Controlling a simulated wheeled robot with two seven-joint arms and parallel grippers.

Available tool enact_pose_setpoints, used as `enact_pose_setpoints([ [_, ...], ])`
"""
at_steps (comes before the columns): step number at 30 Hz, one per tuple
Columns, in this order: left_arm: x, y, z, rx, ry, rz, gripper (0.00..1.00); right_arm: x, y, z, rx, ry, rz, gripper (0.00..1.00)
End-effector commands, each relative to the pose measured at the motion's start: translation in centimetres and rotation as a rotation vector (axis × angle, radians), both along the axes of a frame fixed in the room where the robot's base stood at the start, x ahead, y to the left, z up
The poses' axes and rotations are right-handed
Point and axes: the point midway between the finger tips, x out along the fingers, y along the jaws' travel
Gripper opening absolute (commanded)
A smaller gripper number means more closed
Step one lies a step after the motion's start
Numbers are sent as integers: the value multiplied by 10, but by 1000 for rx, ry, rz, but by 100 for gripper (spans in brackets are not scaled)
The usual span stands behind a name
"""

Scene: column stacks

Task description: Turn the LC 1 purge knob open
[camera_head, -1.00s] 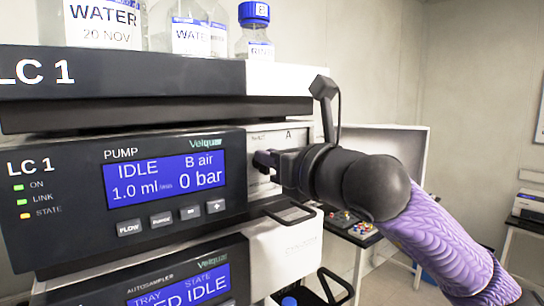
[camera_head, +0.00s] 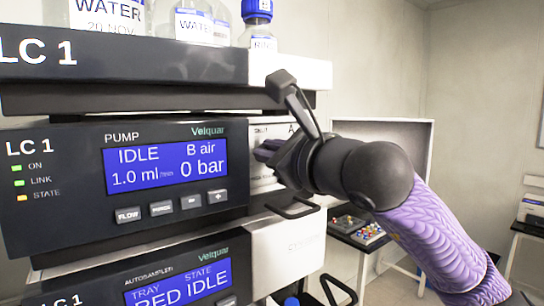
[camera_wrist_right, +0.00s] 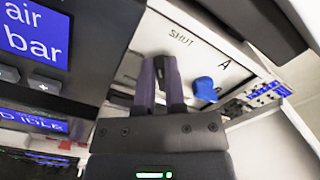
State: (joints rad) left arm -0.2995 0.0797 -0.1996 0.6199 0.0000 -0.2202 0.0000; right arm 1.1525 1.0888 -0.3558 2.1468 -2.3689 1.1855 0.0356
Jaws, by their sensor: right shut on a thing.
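The LC 1 pump module (camera_head: 60,215) shows IDLE, B air and 0 bar on its blue screen (camera_head: 165,167). Right of the screen is a pale panel (camera_head: 262,180), lettered SHUT and A in the right wrist view (camera_wrist_right: 215,50). My right gripper (camera_head: 265,152) is at this panel, its fingers pointing into it. In the right wrist view its two dark fingers (camera_wrist_right: 158,65) are close together, shut on the purge knob, which they hide. A blue piece (camera_wrist_right: 205,89) sits just right of the fingers, below the A. My left gripper is not in view.
Bottles, one blue-capped (camera_head: 258,8), stand on the dark top shelf (camera_head: 140,60). An autosampler module (camera_head: 170,275) is below the pump. A table (camera_head: 360,235) with small coloured items stands behind right.

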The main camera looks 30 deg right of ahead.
Motion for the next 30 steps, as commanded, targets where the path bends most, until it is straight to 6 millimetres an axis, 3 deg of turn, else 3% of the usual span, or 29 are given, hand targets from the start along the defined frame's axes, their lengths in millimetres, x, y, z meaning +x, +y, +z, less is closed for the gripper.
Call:
enact_pose_setpoints([
  [18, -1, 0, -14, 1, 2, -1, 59, 0, 4, -6, -568, -45, -1, 0],
  [30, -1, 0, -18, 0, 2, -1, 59, 0, 5, -10, -821, -65, 0, 0],
])
